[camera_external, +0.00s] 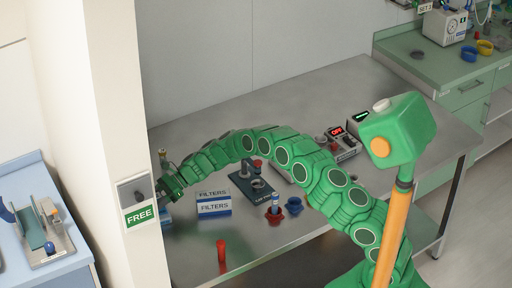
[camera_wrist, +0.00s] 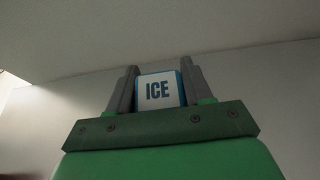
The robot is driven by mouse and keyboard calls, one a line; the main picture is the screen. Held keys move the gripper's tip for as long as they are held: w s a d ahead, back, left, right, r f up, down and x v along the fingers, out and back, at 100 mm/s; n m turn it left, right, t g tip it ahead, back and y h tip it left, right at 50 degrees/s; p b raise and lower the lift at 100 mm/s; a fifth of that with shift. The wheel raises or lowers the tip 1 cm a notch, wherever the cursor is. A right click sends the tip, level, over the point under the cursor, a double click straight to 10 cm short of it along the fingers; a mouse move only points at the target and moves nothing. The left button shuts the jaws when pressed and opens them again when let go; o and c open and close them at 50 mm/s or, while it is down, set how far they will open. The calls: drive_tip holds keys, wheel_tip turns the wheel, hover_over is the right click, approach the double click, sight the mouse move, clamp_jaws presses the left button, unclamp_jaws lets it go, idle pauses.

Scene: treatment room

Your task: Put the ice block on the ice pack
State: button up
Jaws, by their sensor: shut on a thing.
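In the wrist view, a white block with blue sides marked ICE (camera_wrist: 158,91), the ice block, sits between the two dark fingers of my gripper (camera_wrist: 160,88). The fingers are shut on its left and right sides. Only a plain wall and ceiling show behind it. In the external view, my green arm arches over the steel bench to the left, and my gripper (camera_external: 163,188) is partly hidden behind the white post. The ice block cannot be made out there. I cannot pick out the ice pack for certain in either view.
A small blue thing (camera_external: 166,214) shows beside the post (camera_external: 122,110). White and blue FILTERS boxes (camera_external: 213,208), a dark instrument (camera_external: 240,187), small cups (camera_external: 294,205) and a red tube (camera_external: 221,251) stand on the steel bench (camera_external: 300,248).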

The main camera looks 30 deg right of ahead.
drive_tip(key=shift+f, duration=0.15)
drive_tip(key=o, duration=1.2)
drive_tip(key=shift+c, duration=0.2)
drive_tip(key=v, duration=1.2)
drive_tip(key=shift+r, duration=0.2)
